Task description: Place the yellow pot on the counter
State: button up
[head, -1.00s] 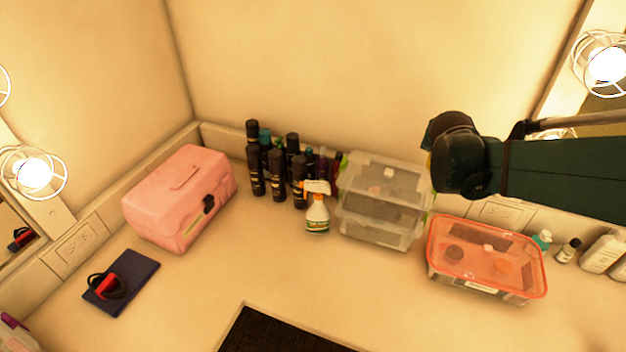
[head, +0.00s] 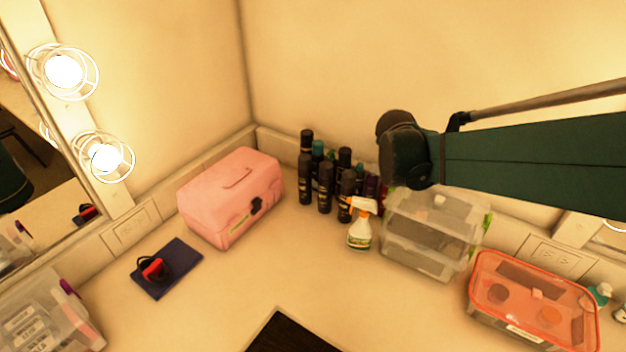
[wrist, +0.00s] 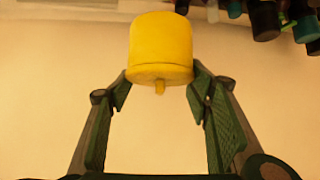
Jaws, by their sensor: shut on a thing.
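The yellow pot (wrist: 160,48) shows in the wrist view, at the top middle between the fingertips of my gripper (wrist: 160,85). My gripper is shut on it, with one finger on each side of its near end. The pale counter (head: 250,285) fills the lower part of the head view. I cannot tell how high the pot is above the counter. In the head view my arm reaches in from the right, and neither the gripper nor the pot shows there.
On the counter stand a pink case (head: 230,200), several dark bottles (head: 325,190), a white spray bottle (head: 360,232), clear drawers (head: 430,235) and an orange-lidded container (head: 535,300). A dark blue notebook (head: 185,262) lies at left. The counter between notebook and spray bottle is clear.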

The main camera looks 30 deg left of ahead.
jog(key=s+a+f+n+y, duration=0.15)
jog(key=s+a, duration=0.45)
jog(key=a, duration=0.6)
jog(key=s+a+f+n+y, duration=0.15)
jog(key=s+a, duration=0.35)
jog(key=a, duration=0.8)
jog(key=s+a+f+m+h, duration=0.1)
jog(key=s+a+f, duration=0.1)
jog(key=s+f, duration=0.25)
jog(key=d+f+m+h+b, duration=0.2)
jog(key=d+f, duration=0.4)
jog(key=f, duration=0.4)
jog(key=shift+m+h, duration=0.4)
jog(key=shift+d, duration=0.1)
notch_tip(320, 180, down, 6)
jog(key=b, duration=0.1)
jog(key=shift+f+b, duration=0.15)
jog(key=shift+b, duration=0.15)
jog(key=shift+f+b, duration=0.4)
jog(key=shift+f, duration=1.4)
